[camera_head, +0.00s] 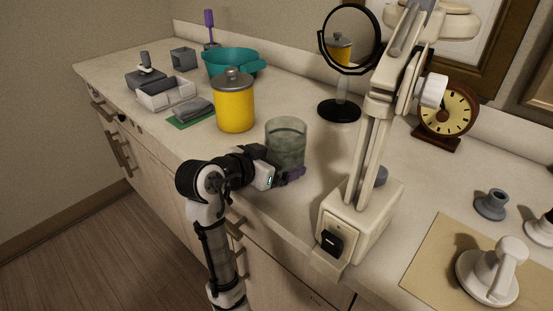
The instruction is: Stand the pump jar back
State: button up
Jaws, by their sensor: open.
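No jar with a plain pump top stands out, so I cannot tell for certain which thing is the pump jar. A translucent grey-green jar (286,143) stands upright on the counter, with no pump visible on it. My gripper (288,176) is open, low in front of this jar near the counter's front edge. A white round piece with an upright spout or handle (487,274) sits on a tan mat (432,262) at the right.
A yellow canister (235,106) with a grey lid stands left of the translucent jar. A tall cream lamp-like stand (360,215) rises at its right. A round mirror (340,110) and a clock (445,112) stand behind. A teal bowl (230,64) and trays (166,93) occupy the left.

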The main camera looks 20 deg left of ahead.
jog(key=shift+p+v, duration=1.45)
jog(key=shift+v, duration=2.3)
jog(key=v, duration=1.4)
jog(key=shift+w, duration=0.15)
